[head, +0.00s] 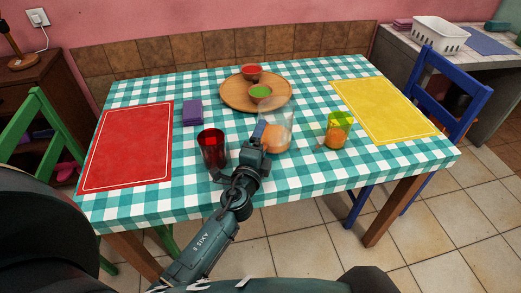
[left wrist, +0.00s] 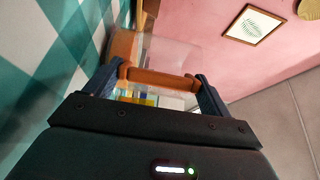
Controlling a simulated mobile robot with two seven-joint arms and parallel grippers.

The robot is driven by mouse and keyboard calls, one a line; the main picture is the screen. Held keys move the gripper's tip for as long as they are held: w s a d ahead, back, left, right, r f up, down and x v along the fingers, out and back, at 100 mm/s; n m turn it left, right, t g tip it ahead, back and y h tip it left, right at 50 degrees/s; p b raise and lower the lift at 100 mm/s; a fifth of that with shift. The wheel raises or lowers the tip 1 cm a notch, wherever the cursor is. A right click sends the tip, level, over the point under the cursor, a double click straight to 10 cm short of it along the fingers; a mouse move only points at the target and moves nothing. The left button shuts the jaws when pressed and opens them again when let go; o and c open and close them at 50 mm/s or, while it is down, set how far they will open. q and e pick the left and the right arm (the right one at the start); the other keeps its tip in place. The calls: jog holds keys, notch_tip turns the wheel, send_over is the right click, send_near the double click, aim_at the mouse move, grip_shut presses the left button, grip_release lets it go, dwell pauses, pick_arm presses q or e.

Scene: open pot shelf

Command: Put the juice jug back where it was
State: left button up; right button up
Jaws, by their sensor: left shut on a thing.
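The juice jug (head: 278,120) is clear, with orange juice low inside. It is upright near the middle of the checked table (head: 300,178); I cannot tell whether its base touches the cloth. My left gripper (head: 262,134) is at the jug's near left side, shut on it. In the left wrist view, an orange-brown bar, seemingly the jug's handle (left wrist: 158,80), spans between the fingers of the left gripper (left wrist: 160,88). The clear jug wall (left wrist: 175,52) shows beyond it. My right gripper is not in view.
A red glass (head: 212,148) stands close left of my gripper, a yellow-green glass (head: 339,127) right of the jug. A red placemat (head: 128,145) lies left, a yellow one (head: 385,108) right, a purple napkin (head: 192,113) behind.

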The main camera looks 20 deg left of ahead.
pick_arm(q)
jog(key=shift+f, duration=0.3)
jog(key=shift+r, duration=0.1)
jog(key=shift+f, duration=0.2)
jog(key=o, duration=1.4)
jog(key=shift+c, duration=0.2)
